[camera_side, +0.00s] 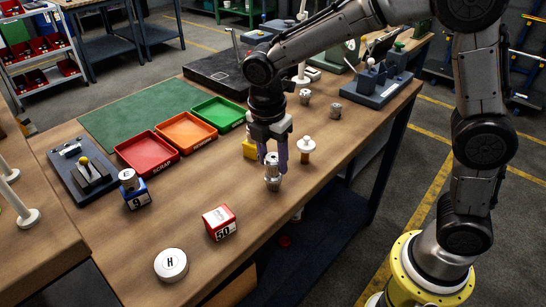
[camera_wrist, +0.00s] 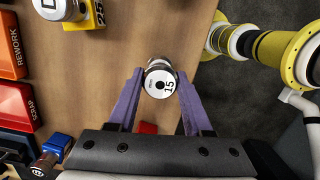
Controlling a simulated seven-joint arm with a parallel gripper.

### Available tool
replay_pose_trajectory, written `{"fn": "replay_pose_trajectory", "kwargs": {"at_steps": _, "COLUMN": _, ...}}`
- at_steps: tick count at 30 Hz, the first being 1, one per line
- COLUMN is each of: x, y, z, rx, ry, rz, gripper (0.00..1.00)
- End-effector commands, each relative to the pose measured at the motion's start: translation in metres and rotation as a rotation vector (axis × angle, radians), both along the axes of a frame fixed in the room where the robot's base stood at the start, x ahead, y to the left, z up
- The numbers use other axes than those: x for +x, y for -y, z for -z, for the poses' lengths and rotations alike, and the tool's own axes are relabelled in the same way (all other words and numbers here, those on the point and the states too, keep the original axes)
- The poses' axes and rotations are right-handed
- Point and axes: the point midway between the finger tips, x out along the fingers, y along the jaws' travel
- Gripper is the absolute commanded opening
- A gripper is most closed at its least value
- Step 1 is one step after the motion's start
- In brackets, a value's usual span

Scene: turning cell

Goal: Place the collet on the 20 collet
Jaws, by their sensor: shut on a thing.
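My gripper (camera_side: 274,160) points down over the front part of the wooden bench. Its two purple fingers are shut on a silver collet (camera_side: 272,172). I cannot read a 20 on either.
Red (camera_side: 146,154), orange and green trays lie left.

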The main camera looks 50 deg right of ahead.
Motion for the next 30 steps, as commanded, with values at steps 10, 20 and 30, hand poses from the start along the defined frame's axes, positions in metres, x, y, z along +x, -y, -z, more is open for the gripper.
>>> {"fn": "replay_pose_trajectory", "kwargs": {"at_steps": 10, "x": 0.0, "y": 0.0, "z": 0.002, "rx": 0.0, "ry": 0.0, "rz": 0.0, "gripper": 0.8}}
{"fn": "replay_pose_trajectory", "kwargs": {"at_steps": 20, "x": 0.0, "y": -0.001, "z": -0.006, "rx": 0.0, "ry": 0.002, "rz": 0.0, "gripper": 0.8}}
{"fn": "replay_pose_trajectory", "kwargs": {"at_steps": 30, "x": 0.0, "y": -0.009, "z": -0.069, "rx": 0.002, "ry": 0.006, "rz": -0.002, "gripper": 0.8}}
